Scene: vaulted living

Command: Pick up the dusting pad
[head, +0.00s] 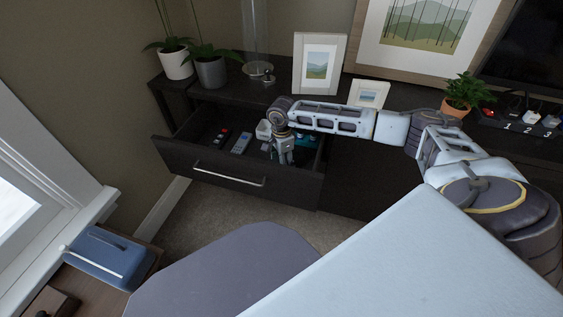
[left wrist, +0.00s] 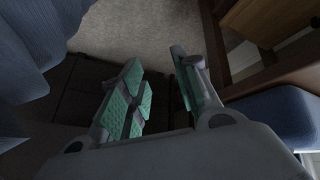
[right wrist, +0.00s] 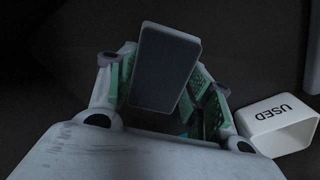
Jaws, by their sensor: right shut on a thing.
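The dusting pad appears to be the flat grey rectangular pad (right wrist: 163,72) with a pale edge in the right wrist view. My right gripper (right wrist: 166,84) is shut on it, with green finger pads on either side. In the head view my right gripper (head: 284,157) points down into the open drawer (head: 235,183), and the pad cannot be made out there. My left gripper (left wrist: 157,64) is open and empty in the left wrist view, over dark furniture and carpet. It does not show in the head view.
A white container (right wrist: 283,130) marked USED stands right of my right gripper. The drawer also holds a grey device (head: 241,143) and a small red-and-dark item (head: 222,134). Above, the dark cabinet carries potted plants (head: 211,70) and frames (head: 318,64).

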